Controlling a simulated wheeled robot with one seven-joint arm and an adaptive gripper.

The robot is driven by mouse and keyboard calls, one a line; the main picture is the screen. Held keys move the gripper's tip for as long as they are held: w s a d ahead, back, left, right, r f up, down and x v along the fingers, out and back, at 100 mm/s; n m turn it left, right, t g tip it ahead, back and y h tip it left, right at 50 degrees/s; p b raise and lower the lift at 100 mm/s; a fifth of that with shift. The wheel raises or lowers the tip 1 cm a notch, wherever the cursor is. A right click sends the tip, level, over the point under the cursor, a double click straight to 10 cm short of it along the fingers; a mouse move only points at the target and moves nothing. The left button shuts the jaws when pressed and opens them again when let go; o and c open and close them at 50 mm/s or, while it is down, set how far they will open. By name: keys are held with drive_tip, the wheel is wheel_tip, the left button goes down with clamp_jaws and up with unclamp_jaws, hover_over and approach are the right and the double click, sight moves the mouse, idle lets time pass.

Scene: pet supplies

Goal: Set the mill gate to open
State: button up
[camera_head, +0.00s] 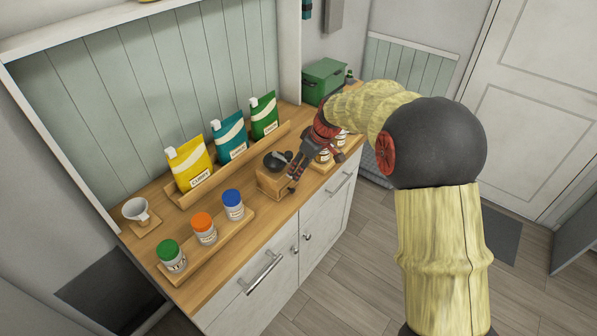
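The mill, a small wooden box (268,183) with a dark round bowl-like top (273,163), stands near the front edge of the wooden counter. My gripper (292,177) reaches in from the right and points down at the mill's right side. Its fingers are close to the box and overlap it in this view. I cannot tell whether they touch it. The mill's gate is not distinguishable; it is too small or hidden behind my gripper. The finger gap is too small to read, so I cannot tell whether the gripper is open or shut.
Yellow (188,165), teal (231,138) and green (264,117) bags stand on a rack behind. Jars with green (173,256), orange (204,229) and blue (233,205) lids stand left of the mill. A white cup (138,211) is far left. More jars (324,155) and a green box (323,80) are right.

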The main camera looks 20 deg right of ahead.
drive_tip(key=v, duration=0.8)
drive_tip(key=shift+r, duration=0.2)
drive_tip(key=s+f+m+g, duration=0.1)
drive_tip(key=s+f+m, duration=0.3)
drive_tip(key=s, duration=0.5)
drive_tip(key=s+a+r+m+t+h, duration=0.1)
drive_tip(key=s+r, duration=0.2)
drive_tip(key=s, duration=0.5)
drive_tip(key=s+a+r+m+t, duration=0.1)
drive_tip(key=s+r, duration=0.3)
drive_tip(key=s, duration=0.5)
drive_tip(key=s+a+r+m+t+h, duration=0.1)
drive_tip(key=s+a+r, duration=0.1)
drive_tip(key=s, duration=0.7)
drive_tip(key=shift+s+r+h+b, duration=0.25)
drive_tip(key=shift+r+b, duration=0.2)
drive_tip(key=shift+r, duration=0.35)
